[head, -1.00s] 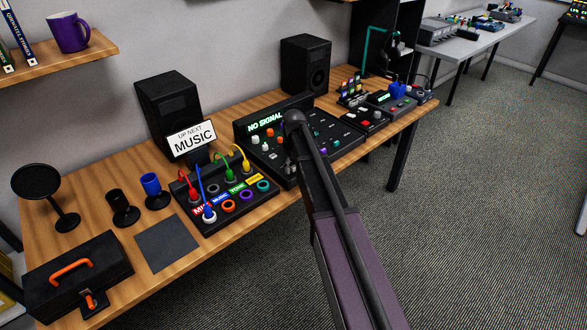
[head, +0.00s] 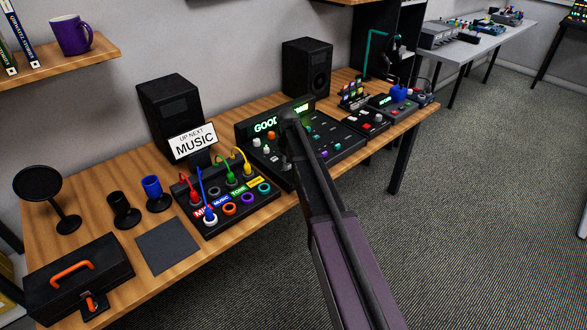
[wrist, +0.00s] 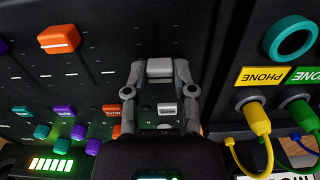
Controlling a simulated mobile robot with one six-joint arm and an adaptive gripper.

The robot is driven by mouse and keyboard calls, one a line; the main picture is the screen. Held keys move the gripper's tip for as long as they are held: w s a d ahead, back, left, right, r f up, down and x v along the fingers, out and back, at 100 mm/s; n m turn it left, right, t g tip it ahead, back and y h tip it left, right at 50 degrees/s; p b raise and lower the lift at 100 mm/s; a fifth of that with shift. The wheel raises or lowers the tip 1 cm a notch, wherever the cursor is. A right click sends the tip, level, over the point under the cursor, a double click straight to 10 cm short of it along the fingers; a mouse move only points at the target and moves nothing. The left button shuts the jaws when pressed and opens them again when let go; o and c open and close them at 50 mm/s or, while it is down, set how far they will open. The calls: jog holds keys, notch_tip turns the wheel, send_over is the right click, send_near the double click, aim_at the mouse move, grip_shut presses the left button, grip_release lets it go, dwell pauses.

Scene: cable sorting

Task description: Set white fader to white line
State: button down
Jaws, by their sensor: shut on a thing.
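The white fader cap (wrist: 160,69) shows in the wrist view as a pale grey-white block at the upper middle. My gripper (wrist: 160,76) is shut on it, one finger on each side. The fader belongs to a black mixer (head: 330,143), whose lit green display (head: 265,125) reads "GOOD" and more text hidden by my arm. In the head view my arm covers the fader and the gripper. I cannot make out the white line; it may be under the cap or fingers.
An orange fader cap (wrist: 58,40) stands left of my gripper, with a purple one (wrist: 3,46) at the edge. Several coloured knobs and buttons lie below. The patch box (head: 232,213) with plugged cables is close on the mixer's left.

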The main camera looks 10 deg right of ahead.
jog(key=shift+w+a, duration=0.25)
jog(key=shift+w, duration=0.15)
jog(key=shift+c, duration=2.2)
grip_release()
jog(key=shift+s+d, duration=0.1)
jog(key=shift+s, duration=0.1)
